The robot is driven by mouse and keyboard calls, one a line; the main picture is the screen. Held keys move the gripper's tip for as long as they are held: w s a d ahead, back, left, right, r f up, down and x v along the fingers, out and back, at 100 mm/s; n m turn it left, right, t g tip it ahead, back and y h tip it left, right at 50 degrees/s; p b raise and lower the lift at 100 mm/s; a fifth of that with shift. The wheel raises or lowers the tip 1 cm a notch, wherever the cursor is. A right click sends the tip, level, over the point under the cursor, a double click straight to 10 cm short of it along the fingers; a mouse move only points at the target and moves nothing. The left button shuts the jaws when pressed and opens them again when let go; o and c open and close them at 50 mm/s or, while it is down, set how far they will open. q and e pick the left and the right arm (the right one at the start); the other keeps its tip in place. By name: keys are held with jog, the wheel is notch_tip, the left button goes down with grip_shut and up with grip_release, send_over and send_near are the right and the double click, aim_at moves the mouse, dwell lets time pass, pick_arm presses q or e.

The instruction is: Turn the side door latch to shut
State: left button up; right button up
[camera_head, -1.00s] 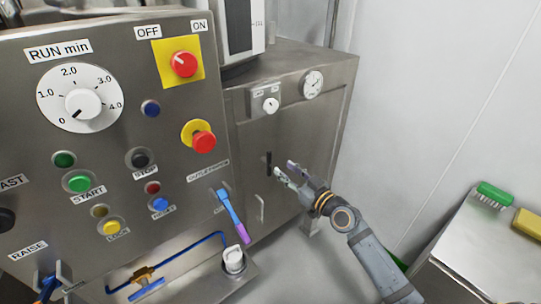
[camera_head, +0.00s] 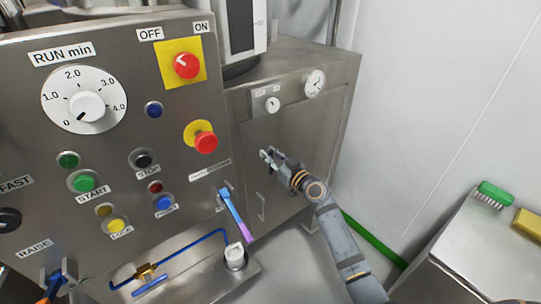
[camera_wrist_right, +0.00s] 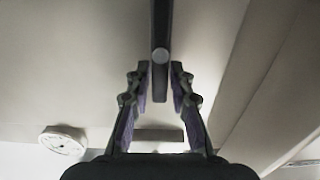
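The side door latch is a dark bar on the front of the steel cabinet (camera_head: 290,125). In the head view it is mostly hidden behind my right gripper (camera_head: 266,156), which reaches it from the lower right. In the right wrist view the latch (camera_wrist_right: 160,30) runs down from the top edge, with a round pivot or end near the fingertips. My right gripper (camera_wrist_right: 160,78) is open, one finger on each side of the bar's lower part, with narrow gaps showing. My left gripper is not in view.
A control panel (camera_head: 120,185) with knobs and buttons stands close on the left. A blue and purple lever (camera_head: 234,213) juts out below my right gripper. A steel table (camera_head: 475,255) stands at lower right.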

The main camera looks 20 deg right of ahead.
grip_shut()
jog(key=shift+d+f+m, duration=0.1)
jog(key=shift+d+m, duration=0.05)
jog(key=shift+m, duration=0.15)
jog(key=m+b, duration=0.1)
jog(key=m, duration=0.1)
jog(key=d+m+b, duration=0.1)
jog(key=m, duration=0.1)
jog(key=shift+w+f, duration=0.15)
jog(key=shift+w, duration=0.05)
jog(key=shift+w+d+f+m+b, duration=0.1)
jog(key=shift+d+f+m+b, duration=0.3)
jog(key=shift+m, duration=1.8)
jog(key=shift+w+d+f+m+b, duration=0.1)
jog(key=shift+d+f+m, duration=0.3)
jog(key=shift+m, duration=1.8)
jog(key=shift+w+d+f+m+b, duration=0.15)
jog(key=shift+f+m, duration=0.45)
jog(key=shift+m, duration=1.6)
